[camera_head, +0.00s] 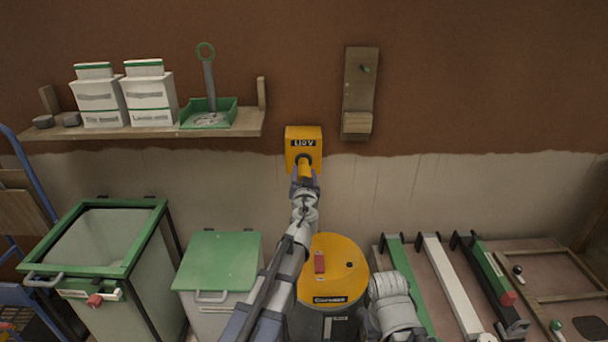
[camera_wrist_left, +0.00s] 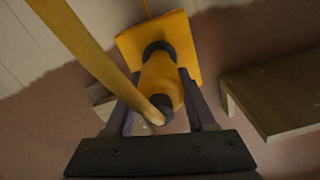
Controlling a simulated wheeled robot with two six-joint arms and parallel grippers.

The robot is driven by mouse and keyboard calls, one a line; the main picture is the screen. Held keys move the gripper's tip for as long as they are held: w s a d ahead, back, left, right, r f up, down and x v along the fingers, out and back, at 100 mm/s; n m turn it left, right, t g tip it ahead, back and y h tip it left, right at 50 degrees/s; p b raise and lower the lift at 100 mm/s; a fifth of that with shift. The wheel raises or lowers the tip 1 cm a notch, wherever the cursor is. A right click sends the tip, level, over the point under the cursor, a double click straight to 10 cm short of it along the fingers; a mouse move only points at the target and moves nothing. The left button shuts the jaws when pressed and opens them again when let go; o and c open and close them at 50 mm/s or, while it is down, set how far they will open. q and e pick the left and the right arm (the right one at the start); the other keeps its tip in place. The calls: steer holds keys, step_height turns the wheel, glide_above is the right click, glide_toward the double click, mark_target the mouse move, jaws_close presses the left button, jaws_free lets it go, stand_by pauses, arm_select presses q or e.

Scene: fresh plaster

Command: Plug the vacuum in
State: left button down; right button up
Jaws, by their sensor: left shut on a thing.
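A yellow socket box (camera_head: 303,137) is on the wall at the centre of the head view; it also shows in the left wrist view (camera_wrist_left: 187,30). My left gripper (camera_head: 304,181) is shut on the yellow plug (camera_wrist_left: 160,78), with a finger on each side of it. The plug's front meets the dark round opening of the box; how deep it sits cannot be told. A yellow cable (camera_wrist_left: 82,42) runs from the plug's rear to the upper left. The vacuum (camera_head: 341,262), yellow-topped and dark-bodied, stands below, partly hidden by my left arm.
A wooden wall bracket (camera_head: 360,90) is right of the socket. A shelf (camera_head: 228,128) at left holds white cartons (camera_head: 148,98) and a green dustpan (camera_head: 222,115). A green-rimmed bin (camera_head: 150,226) and a green-lidded box (camera_head: 219,262) stand below. The wall around the socket is clear.

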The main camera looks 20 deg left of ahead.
mark_target(304, 166)
arm_select(q)
steer(key=x, duration=0.5)
steer(key=shift+c, duration=1.2)
jaws_free()
steer(key=shift+s+d, duration=0.1)
steer(key=shift+s, duration=0.05)
steer(key=v, duration=0.7)
steer(key=shift+s, duration=0.35)
